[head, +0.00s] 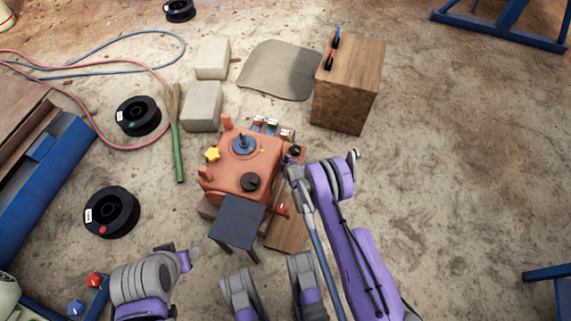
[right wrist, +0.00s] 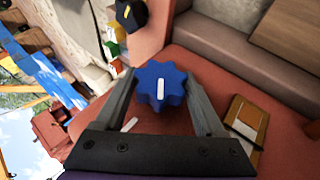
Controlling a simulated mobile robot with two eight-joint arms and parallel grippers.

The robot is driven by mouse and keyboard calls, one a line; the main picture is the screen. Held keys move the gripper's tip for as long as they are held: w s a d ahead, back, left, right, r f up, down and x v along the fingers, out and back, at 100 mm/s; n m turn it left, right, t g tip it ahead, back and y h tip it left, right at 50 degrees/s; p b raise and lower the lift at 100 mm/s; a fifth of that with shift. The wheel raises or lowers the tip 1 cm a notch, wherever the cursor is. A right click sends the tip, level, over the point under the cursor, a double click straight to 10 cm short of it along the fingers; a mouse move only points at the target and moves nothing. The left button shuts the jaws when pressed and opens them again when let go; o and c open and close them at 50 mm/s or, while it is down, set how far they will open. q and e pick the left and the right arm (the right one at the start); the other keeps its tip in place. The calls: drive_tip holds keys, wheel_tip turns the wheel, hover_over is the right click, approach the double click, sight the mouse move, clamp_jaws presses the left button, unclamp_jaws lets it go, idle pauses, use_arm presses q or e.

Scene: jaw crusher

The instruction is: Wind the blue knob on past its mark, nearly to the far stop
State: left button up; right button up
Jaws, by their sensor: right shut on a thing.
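The blue knob (right wrist: 160,85) has a lobed rim and a white pointer line on its face. In the right wrist view it sits between the two grey fingers of my right gripper (right wrist: 161,92), which is shut on it. A short white mark (right wrist: 129,124) shows on the red-orange panel (right wrist: 190,62), to the lower left of the knob. In the head view my right gripper (head: 291,176) is at the right side of the orange machine (head: 228,177), and the blue knob is hidden there. My left gripper (head: 187,260) is in front of the machine, apart from it; its fingers are unclear.
A black knob with a yellow pointer (right wrist: 130,13) is near the blue one.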

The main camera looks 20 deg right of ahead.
drive_tip(key=shift+m+g+y, duration=0.6)
drive_tip(key=shift+g+y, duration=0.9)
drive_tip(key=shift+g, duration=1)
drive_tip(key=o, duration=1.3)
drive_tip(key=shift+o, duration=0.2)
drive_tip(key=shift+r, duration=0.1)
drive_tip(key=p+v, duration=0.2)
drive_tip(key=v, duration=0.8)
drive_tip(key=shift+r+p, duration=0.35)
drive_tip(key=shift+d, duration=0.15)
